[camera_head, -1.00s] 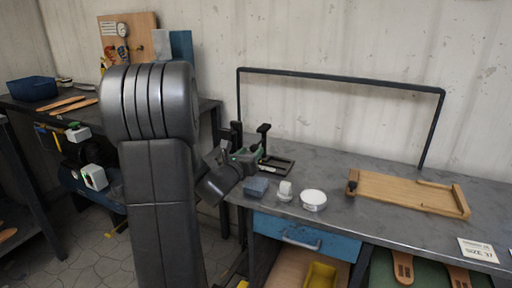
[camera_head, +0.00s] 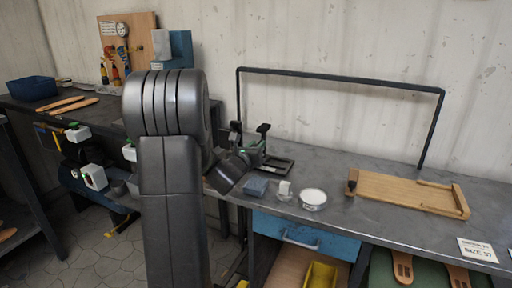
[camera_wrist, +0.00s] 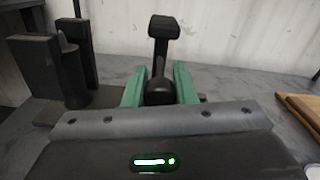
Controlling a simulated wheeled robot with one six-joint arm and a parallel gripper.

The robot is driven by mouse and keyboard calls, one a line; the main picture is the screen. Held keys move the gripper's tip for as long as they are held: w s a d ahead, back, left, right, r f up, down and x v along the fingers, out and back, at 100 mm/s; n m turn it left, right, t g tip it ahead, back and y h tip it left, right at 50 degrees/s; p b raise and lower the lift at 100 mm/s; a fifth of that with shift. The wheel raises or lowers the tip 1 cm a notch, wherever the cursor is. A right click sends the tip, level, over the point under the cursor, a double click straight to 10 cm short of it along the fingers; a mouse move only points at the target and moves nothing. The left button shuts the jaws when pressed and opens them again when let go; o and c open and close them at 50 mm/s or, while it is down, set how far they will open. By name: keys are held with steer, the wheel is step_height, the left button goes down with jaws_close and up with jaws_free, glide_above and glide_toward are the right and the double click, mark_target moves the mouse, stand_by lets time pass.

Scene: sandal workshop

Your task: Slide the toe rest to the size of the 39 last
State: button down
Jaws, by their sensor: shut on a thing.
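The toe rest, as I take it, is a black upright with a block head (camera_wrist: 165,27), on a black fixture with a flat slotted base (camera_head: 278,167) on the grey bench. It also shows in the head view (camera_head: 263,129). My gripper (camera_wrist: 159,88) has its green fingers shut on the rounded black knob at the foot of this upright. In the head view my gripper (camera_head: 254,151) is partly hidden by my wrist. Another black upright (camera_wrist: 75,55) of the fixture stands left of the fingers. I cannot make out a 39 last or a size scale.
A blue-grey block (camera_head: 255,187), a small white item (camera_head: 284,190) and a round white-topped dish (camera_head: 313,198) stand in front of the fixture. A wooden board (camera_head: 405,191) lies at the right. A size card (camera_head: 478,249) lies at the front edge. A dark frame (camera_head: 340,78) rises behind.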

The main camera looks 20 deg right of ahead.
steer(key=shift+s+d+f+b, duration=0.1)
steer(key=shift+f+b, duration=0.05)
steer(key=shift+b, duration=0.45)
steer(key=shift+s+d+b, duration=0.25)
steer(key=shift+s+b, duration=0.1)
steer(key=shift+b, duration=0.6)
steer(key=c, duration=1.2)
jaws_free()
steer(key=shift+a, duration=0.15)
